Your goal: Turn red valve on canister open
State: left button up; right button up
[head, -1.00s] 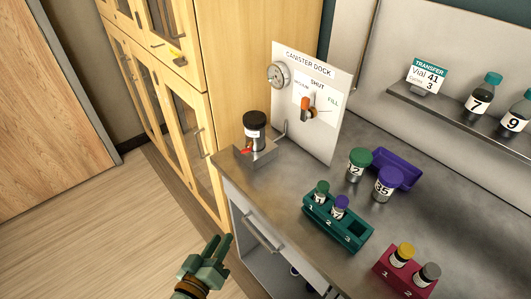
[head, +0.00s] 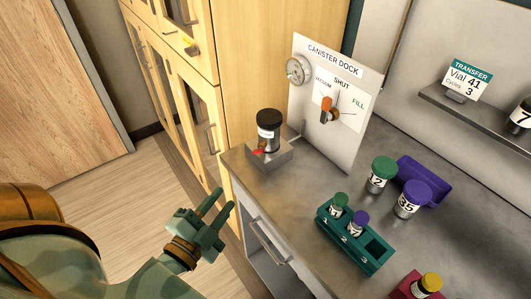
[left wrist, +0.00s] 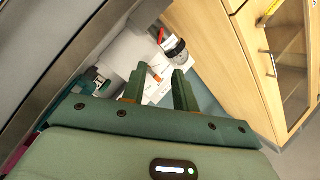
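The canister (head: 268,131) is dark with a black lid and a white label. It stands upright on a metal block at the left end of the counter. The red valve (head: 259,151) is a small lever low on the canister's front left. The canister (left wrist: 176,50) and the red valve (left wrist: 161,36) also show in the left wrist view, beyond the fingertips. My left gripper (head: 226,200) is open and empty, in front of the counter edge, below and left of the canister, apart from it. My right gripper is not in view.
The canister dock panel (head: 345,84) stands behind with a gauge and an orange-handled selector. A teal rack (head: 352,246) with vials, loose vials (head: 382,172) and a purple tray (head: 425,180) stand to the right. A wooden cabinet (head: 245,60) is at left.

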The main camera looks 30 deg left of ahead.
aim_at(258, 153)
pick_arm(q)
jog(key=w, duration=1.1)
jog(key=w+a+b, duration=0.1)
jog(key=w, duration=0.4)
jog(key=shift+w, duration=0.15)
grip_shut()
